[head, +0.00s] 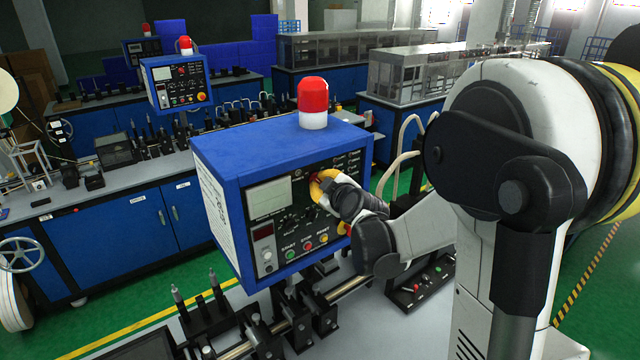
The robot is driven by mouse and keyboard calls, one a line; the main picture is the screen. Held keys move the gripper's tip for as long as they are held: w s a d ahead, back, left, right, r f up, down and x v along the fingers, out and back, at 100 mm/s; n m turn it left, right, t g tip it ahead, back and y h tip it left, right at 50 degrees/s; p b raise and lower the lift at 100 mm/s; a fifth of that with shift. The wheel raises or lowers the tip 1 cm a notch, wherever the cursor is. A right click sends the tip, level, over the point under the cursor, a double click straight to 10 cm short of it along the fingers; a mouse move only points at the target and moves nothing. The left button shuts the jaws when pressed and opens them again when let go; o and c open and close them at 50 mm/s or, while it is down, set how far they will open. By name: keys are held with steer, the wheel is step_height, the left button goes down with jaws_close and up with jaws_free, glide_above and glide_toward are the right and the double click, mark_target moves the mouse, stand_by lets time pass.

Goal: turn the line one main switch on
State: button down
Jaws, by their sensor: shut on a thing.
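The blue control box (225,165) stands close in front of me, with its dark panel turned towards me. On the panel, a red and yellow main switch (315,184) shows at the upper right of centre, mostly hidden by my gripper. My gripper (324,185) reaches in from the right and is shut on the switch knob. The fingertips and the knob's angle are too covered to make out.
A red and white beacon (313,103) stands on top of the box. A second blue box (176,82) with its own beacon is further back left. Metal rods and clamps (290,320) lie below the near box. Blue workbenches (140,222) stand behind; green floor is at the right.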

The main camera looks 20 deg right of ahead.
steer(key=shift+d+m+g+y+b, duration=0.1)
steer(key=shift+m+g+y+b, duration=0.15)
steer(key=shift+m+y+b, duration=1.45)
steer(key=shift+d+m+g+y+b, duration=0.15)
steer(key=shift+m+y+b, duration=0.95)
steer(key=shift+m, duration=1.15)
steer(key=shift+d+m+g+y+b, duration=0.1)
steer(key=shift+m+g+y+b, duration=0.2)
steer(key=shift+m+y+b, duration=1.15)
steer(key=shift+m+h, duration=0.25)
steer(key=shift+m, duration=0.35)
steer(key=c, duration=1.5)
jaws_free()
steer(key=shift+w+a, duration=0.1)
